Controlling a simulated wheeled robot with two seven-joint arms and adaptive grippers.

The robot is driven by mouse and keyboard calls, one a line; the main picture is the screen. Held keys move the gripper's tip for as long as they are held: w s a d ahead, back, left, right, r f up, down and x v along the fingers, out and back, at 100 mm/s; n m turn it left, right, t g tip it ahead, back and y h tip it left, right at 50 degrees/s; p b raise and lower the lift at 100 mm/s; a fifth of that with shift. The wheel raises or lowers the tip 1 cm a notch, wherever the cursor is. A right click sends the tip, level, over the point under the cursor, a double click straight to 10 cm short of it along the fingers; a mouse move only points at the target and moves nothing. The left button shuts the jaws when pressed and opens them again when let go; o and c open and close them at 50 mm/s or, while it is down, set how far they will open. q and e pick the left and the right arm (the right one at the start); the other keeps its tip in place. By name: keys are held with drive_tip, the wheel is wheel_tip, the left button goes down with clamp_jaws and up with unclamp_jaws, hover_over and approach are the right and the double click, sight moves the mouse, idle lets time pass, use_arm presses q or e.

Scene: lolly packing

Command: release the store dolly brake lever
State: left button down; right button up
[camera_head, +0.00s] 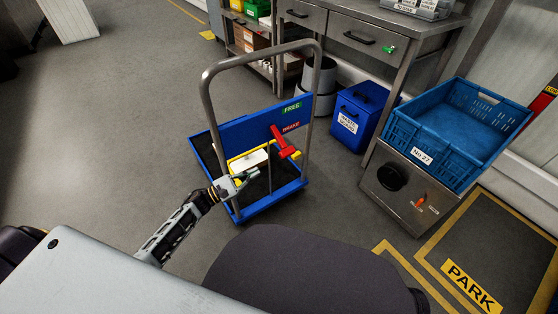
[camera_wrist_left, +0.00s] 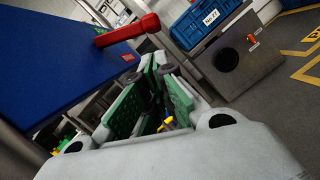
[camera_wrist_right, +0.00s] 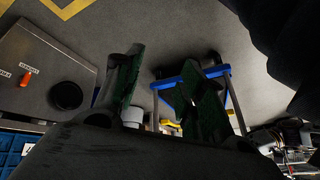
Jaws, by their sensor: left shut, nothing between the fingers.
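The dolly (camera_head: 205,100) has a tall grey handle frame and a blue panel (camera_head: 250,128) with a green FREE label (camera_head: 291,108) and a red BRAKE label (camera_head: 291,127). The red brake lever (camera_head: 283,143) sits on the panel just beside and below the BRAKE label, well below FREE. It also shows in the left wrist view (camera_wrist_left: 128,30), beyond my fingers. My left gripper (camera_head: 248,178) is shut and empty, lower left of the lever and apart from it. My right gripper (camera_wrist_right: 160,85) shows only in its wrist view, with its green-padded fingers apart and nothing between them.
A blue crate (camera_head: 445,135) marked No 27 stands on a steel cabinet (camera_head: 395,205) at the right. A blue waste bin (camera_head: 358,118) and a steel bench (camera_head: 345,30) stand behind the dolly. Yellow floor lines mark a PARK bay (camera_head: 470,285). Floor left of the dolly is clear.

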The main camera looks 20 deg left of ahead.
sight(280, 141)
use_arm(q)
drive_tip(key=b+x, duration=0.1)
drive_tip(key=x, duration=1)
use_arm(e)
drive_tip(key=f, duration=0.3)
drive_tip(key=shift+s+a+f, duration=0.1)
drive_tip(key=shift+a+f, duration=0.1)
drive_tip(key=shift+a, duration=0.1)
drive_tip(key=shift+r+t+y, duration=0.25)
drive_tip(key=shift+t+y, duration=0.05)
drive_tip(key=shift+t, duration=0.1)
